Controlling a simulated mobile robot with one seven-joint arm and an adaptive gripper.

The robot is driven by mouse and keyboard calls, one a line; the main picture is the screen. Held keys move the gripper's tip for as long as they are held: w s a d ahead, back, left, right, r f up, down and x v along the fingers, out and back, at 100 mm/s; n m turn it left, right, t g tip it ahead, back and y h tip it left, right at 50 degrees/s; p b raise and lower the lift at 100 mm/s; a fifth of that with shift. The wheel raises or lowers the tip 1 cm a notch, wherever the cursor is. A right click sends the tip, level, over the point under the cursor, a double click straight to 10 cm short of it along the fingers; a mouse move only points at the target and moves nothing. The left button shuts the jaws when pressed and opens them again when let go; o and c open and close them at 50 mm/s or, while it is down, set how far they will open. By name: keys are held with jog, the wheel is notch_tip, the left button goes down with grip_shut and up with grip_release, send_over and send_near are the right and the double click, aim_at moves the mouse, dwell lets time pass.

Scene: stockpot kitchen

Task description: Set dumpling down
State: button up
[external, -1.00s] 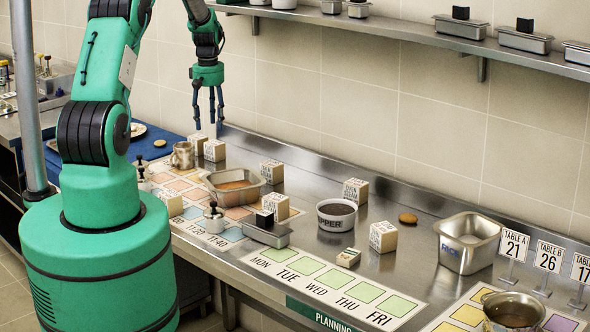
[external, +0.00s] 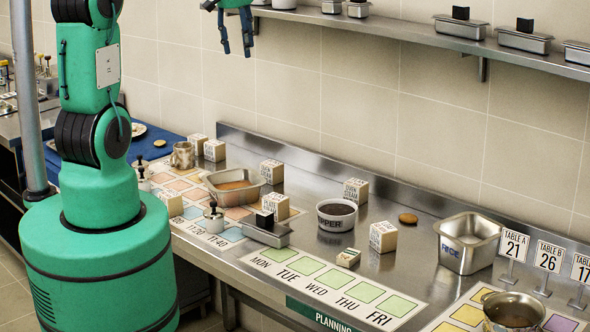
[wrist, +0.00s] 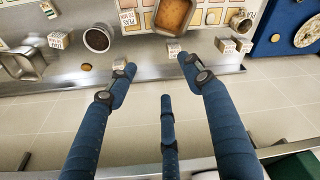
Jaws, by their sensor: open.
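A small brown oval piece that looks like a dumpling (external: 408,218) lies on the steel counter, between the printed cubes and the rice pan. It also shows in the wrist view (wrist: 86,67). A similar small brown piece (external: 160,143) lies on the blue surface at the left; I cannot tell which one is the dumpling. My gripper (external: 236,46) is high in front of the wall, left of the shelf and well above the counter. Its blue fingers (wrist: 157,72) are spread with nothing between them. Its upper part is cut off by the frame's top edge.
The counter holds a pan of orange-brown food (external: 235,197), a pepper bowl (external: 335,224), a rice pan (external: 468,257), several printed cubes and table signs. The wall shelf (external: 390,30) is close to the gripper's right. Bare steel is free around the right-hand oval piece.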

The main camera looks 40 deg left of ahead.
jog(key=s+d+r+m+t, duration=0.1)
jog(key=s+d+r+m, duration=0.3)
jog(key=s+d, duration=0.5)
jog(key=s+d+r+m+t, duration=0.1)
jog(key=s+d+r, duration=0.5)
jog(key=s, duration=0.5)
jog(key=s+d+f+m, duration=0.1)
jog(key=s+d, duration=0.1)
jog(key=s, duration=0.2)
jog(key=s+d+f+m+t, duration=0.1)
jog(key=s+d, duration=0.2)
jog(key=s, duration=0.2)
jog(key=shift+s+m+h, duration=0.25)
jog(key=shift+m+h, duration=0.15)
jog(key=shift+d, duration=0.1)
notch_tip(320, 180, down, 13)
jog(key=b, duration=1.3)
jog(key=shift+f, duration=0.2)
